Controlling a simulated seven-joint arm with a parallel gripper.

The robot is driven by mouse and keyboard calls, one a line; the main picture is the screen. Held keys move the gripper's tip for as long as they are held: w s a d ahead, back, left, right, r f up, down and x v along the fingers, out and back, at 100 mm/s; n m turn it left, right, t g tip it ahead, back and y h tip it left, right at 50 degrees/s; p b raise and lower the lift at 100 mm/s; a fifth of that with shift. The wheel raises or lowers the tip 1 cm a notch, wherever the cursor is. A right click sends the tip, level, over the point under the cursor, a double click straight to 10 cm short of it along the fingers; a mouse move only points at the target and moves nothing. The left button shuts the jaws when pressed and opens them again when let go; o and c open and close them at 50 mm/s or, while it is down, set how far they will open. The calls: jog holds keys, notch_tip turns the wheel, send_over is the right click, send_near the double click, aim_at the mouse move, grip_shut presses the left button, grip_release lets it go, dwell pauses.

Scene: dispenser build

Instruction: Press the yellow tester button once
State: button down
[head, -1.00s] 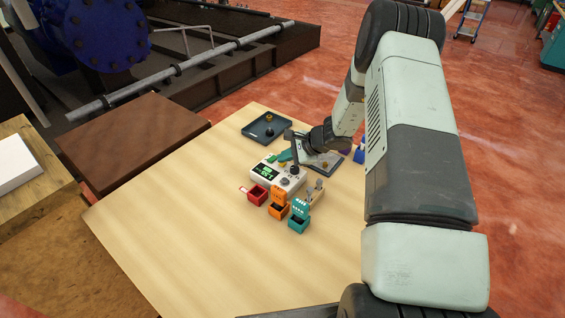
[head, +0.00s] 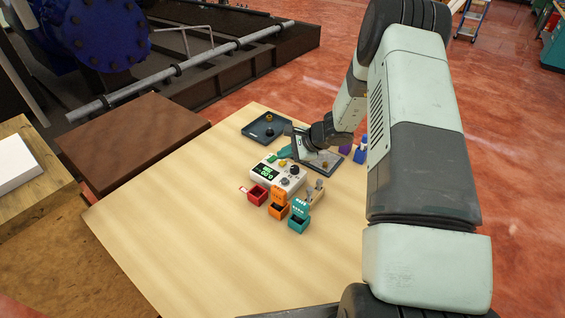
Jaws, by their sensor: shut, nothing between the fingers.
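The white tester box (head: 278,178) stands on the wooden table, with a dark screen (head: 266,172) showing green figures too small to read surely. A small yellow button (head: 282,163) shows on its far side, and a dark knob (head: 285,182) on its near side. My gripper (head: 289,131) is beyond the tester and above the table, apart from the button. Its fingers are small and dark in this view; they look shut and empty.
Red (head: 257,193), orange (head: 278,211) and teal (head: 299,224) dispensers stand in front of the tester. Purple and blue items stand at right. The table's near left is clear.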

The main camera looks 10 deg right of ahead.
jog(key=shift+r, duration=2.55)
notch_tip(320, 180, up, 15)
jog(key=n+g+h, duration=0.1)
jog(key=n, duration=0.4)
send_over(285, 166)
jog(key=s+a, duration=0.3)
jog(key=s, duration=0.3)
jog(key=s+a+r+n+h, duration=0.1)
jog(key=s+r+n+h, duration=0.1)
jog(key=s+r+n, duration=0.55)
jog(key=s+d+r+n+h, duration=0.1)
jog(key=s+r, duration=0.2)
jog(key=s, duration=0.5)
jog(key=s+d+r+n+t+h, duration=0.1)
jog(key=s+d+r+h, duration=0.1)
jog(key=s, duration=0.5)
jog(key=s+d+r+n+h, duration=0.1)
jog(key=s+d+r, duration=0.1)
jog(key=s+r, duration=0.3)
jog(key=s, duration=0.3)
jog(key=shift+s+d+t+h, duration=0.15)
jog(key=shift+s+t+h, duration=0.15)
jog(key=shift+s+h, duration=0.1)
